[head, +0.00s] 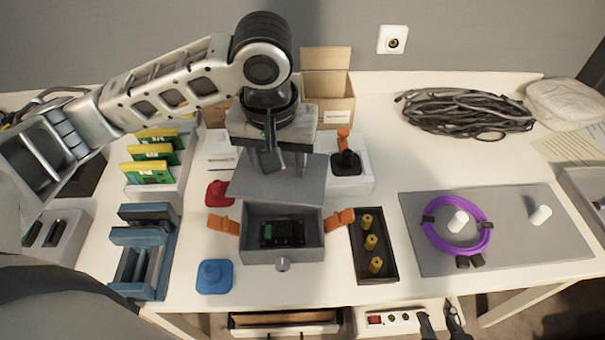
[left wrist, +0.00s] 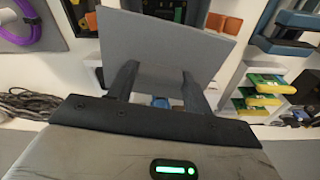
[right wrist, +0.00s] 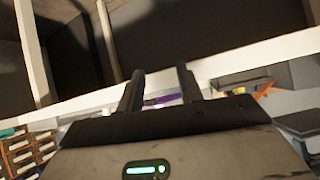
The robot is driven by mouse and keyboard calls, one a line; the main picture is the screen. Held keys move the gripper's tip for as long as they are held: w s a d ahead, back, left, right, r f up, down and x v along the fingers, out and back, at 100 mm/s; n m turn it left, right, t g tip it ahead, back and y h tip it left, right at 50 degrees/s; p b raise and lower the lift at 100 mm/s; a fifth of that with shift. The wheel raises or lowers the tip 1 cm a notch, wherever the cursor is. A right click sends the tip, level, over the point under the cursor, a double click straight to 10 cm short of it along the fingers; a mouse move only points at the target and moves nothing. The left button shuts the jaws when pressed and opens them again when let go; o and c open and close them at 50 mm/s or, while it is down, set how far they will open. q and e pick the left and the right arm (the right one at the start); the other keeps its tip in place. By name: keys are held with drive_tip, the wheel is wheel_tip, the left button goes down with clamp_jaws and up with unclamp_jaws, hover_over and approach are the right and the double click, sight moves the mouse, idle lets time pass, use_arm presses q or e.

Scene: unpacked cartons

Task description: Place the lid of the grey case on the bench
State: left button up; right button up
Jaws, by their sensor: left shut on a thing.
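The grey lid (head: 277,181) is a flat plate, tilted above the back of the open grey case (head: 258,258). My left gripper (head: 277,165) is shut on the lid and holds it off the bench; the lid also shows between its fingers in the left wrist view (left wrist: 180,38). The case holds a dark board (head: 282,233), has a round knob in front and orange latches (head: 224,225) swung out at both sides. My right gripper (head: 440,318) is open and empty, low at the bench's front edge; its spread fingers show in the right wrist view (right wrist: 160,88).
On the white bench (head: 350,290), a black tray (head: 362,276) with yellow standoffs stands right of the case. A grey mat (head: 420,262) with a purple cable coil lies further right. A blue vise (head: 145,250), blue knob (head: 214,276) and card rack (head: 155,192) crowd the left.

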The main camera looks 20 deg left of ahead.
use_arm(q)
drive_tip(key=shift+s+d+f+n+b, duration=0.1)
drive_tip(key=shift+s+f+n+b, duration=0.25)
drive_tip(key=shift+f+n, duration=0.15)
drive_tip(key=shift+s+f+n+b, duration=0.3)
drive_tip(key=shift+f+n+b, duration=0.05)
drive_tip(key=shift+f+n, duration=0.15)
drive_tip(key=w+a+f, duration=0.2)
drive_tip(key=w+f, duration=0.1)
drive_tip(key=w, duration=0.1)
drive_tip(key=w+a+f+b, duration=0.1)
drive_tip(key=w+f, duration=0.1)
drive_tip(key=w, duration=0.1)
drive_tip(key=w+a+f, duration=0.2)
drive_tip(key=w+f, duration=0.1)
drive_tip(key=w, duration=0.1)
drive_tip(key=shift+w+a+f+b, duration=0.3)
drive_tip(key=shift+w+f+b, duration=0.05)
drive_tip(key=shift+b, duration=0.05)
drive_tip(key=shift+w+f, duration=0.15)
drive_tip(key=shift+f, duration=0.05)
drive_tip(key=shift+w+a+f, duration=0.15)
drive_tip(key=shift+f, duration=1.65)
drive_tip(key=shift+f, duration=0.1)
drive_tip(key=o, duration=1)
